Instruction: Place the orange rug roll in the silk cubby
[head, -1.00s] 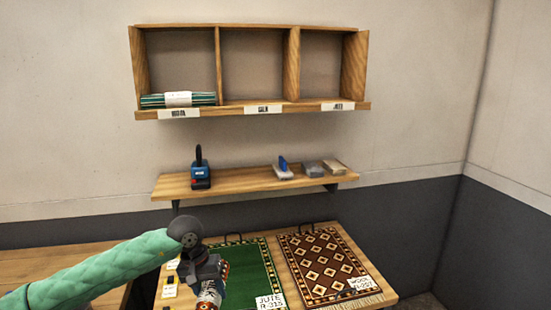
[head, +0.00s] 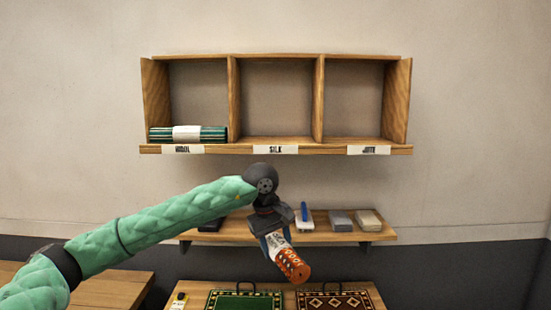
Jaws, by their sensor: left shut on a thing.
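An orange rug roll (head: 292,267) with a white band hangs tilted in my left gripper (head: 276,238), which is shut on it. The gripper and roll are in front of the lower shelf, below the cubby unit. The silk cubby (head: 276,100) is the middle compartment, marked by a "SILK" label (head: 282,149), and it is empty. My right gripper is not in view.
The left cubby, labelled "WOOL", holds a green striped roll (head: 215,134). The right cubby (head: 353,100) is empty. Two flat rugs (head: 245,300) lie on the table below.

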